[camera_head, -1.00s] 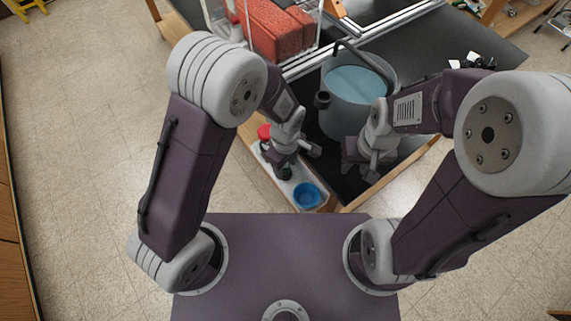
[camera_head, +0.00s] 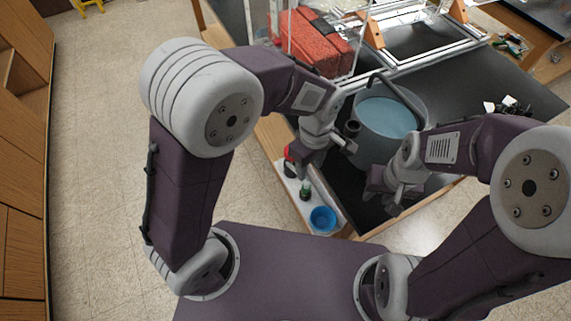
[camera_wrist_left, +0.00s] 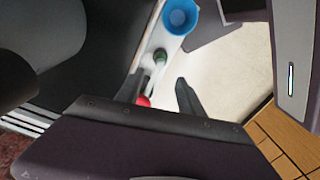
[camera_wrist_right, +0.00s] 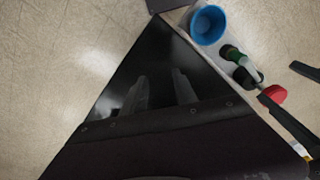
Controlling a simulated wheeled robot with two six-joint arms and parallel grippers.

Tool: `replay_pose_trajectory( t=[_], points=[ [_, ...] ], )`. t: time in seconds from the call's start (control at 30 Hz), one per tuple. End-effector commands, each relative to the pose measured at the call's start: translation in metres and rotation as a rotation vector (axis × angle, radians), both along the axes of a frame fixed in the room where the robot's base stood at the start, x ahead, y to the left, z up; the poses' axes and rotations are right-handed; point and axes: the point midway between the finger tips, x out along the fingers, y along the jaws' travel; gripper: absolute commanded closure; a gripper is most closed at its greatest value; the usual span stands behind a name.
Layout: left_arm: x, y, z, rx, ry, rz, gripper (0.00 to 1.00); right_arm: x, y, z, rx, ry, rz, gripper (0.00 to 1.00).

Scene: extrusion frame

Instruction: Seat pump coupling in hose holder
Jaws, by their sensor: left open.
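A grey bucket (camera_head: 418,98) with blue liquid stands on the dark bench top. A grey hose or handle (camera_head: 410,98) arches over it. A short dark cylinder (camera_head: 352,129) sits at its left rim; I cannot tell whether it is the coupling or the holder. My left gripper (camera_head: 312,155) is open beside the bucket, above the red-capped item's end of the tray; its dark finger shows in the left wrist view (camera_wrist_left: 188,97). My right gripper (camera_head: 398,198) is in front of the bucket. Its fingers (camera_wrist_right: 160,90) look apart and empty over the dark surface.
A white tray (camera_head: 316,201) at the bench's front edge holds a blue cup (camera_head: 322,220), a green-topped item (camera_head: 305,188) and a red-capped item (camera_wrist_right: 273,93). Red blocks (camera_head: 315,42) and a metal extrusion frame (camera_head: 425,55) stand behind.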

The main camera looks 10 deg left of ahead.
Motion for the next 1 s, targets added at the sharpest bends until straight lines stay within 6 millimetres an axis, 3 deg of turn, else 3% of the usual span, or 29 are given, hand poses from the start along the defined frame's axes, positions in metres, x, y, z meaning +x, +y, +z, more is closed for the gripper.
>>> replay_pose_trajectory(
  t=[0.07,0.13,0.3,0.4,0.5,0.63,1.0],
  points=[
    [0.000,0.002,0.000,0.000,0.000,-0.006,0.55,0.000,0.000,0.000,0.000,0.000,0.000,0.66],
    [0.001,0.018,-0.001,-0.005,-0.005,-0.056,0.55,0.000,0.000,0.000,0.000,0.000,0.000,0.66],
    [-0.009,0.103,-0.007,-0.015,-0.049,-0.387,0.55,0.000,0.000,0.000,0.000,0.000,0.000,0.66],
    [-0.025,0.144,-0.011,-0.002,-0.080,-0.591,0.55,0.000,0.000,0.000,0.000,0.000,0.000,0.66],
    [-0.040,0.168,-0.015,0.016,-0.097,-0.737,0.55,0.000,0.000,0.000,0.000,0.000,0.000,0.66],
    [-0.049,0.178,-0.017,0.027,-0.106,-0.822,0.55,0.000,0.000,0.000,0.000,0.000,0.000,0.66],
    [-0.049,0.178,-0.017,0.028,-0.105,-0.830,0.55,0.000,0.000,0.000,0.000,0.000,0.000,0.66]
  ],
)
